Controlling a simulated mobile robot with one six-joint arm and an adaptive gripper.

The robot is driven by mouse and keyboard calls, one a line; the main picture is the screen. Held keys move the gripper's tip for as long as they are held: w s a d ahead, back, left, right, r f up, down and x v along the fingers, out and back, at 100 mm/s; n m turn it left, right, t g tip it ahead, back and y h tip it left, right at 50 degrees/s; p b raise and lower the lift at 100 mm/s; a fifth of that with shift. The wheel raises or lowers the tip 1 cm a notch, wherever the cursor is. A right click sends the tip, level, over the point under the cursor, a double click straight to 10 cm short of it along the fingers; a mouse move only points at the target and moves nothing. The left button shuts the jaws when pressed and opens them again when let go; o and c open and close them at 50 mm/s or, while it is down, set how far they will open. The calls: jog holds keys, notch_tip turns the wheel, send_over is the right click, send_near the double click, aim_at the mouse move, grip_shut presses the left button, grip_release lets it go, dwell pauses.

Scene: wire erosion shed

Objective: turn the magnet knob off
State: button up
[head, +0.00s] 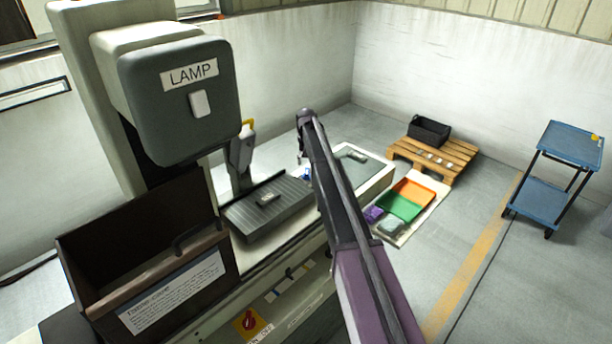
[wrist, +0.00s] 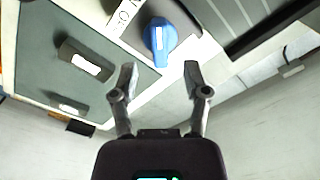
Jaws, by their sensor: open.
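In the head view only a small blue patch of the knob (head: 307,174) shows beside my arm. The gripper's fingers cannot be made out clearly there.
A dark ribbed plate (head: 245,220) bears a small block (head: 267,198). A grey plate (wrist: 40,50) beside the knob bears small parts. The lamp housing (head: 170,110) and a dark flapped box (head: 130,240) stand left. A pallet (head: 458,150) and blue cart (head: 575,140) stand right.

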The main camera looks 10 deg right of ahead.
aim_at(307, 171)
jog(key=shift+f+b, duration=1.95)
jog(key=shift+f, duration=0.25)
jog(key=shift+c, duration=0.2)
grip_shut()
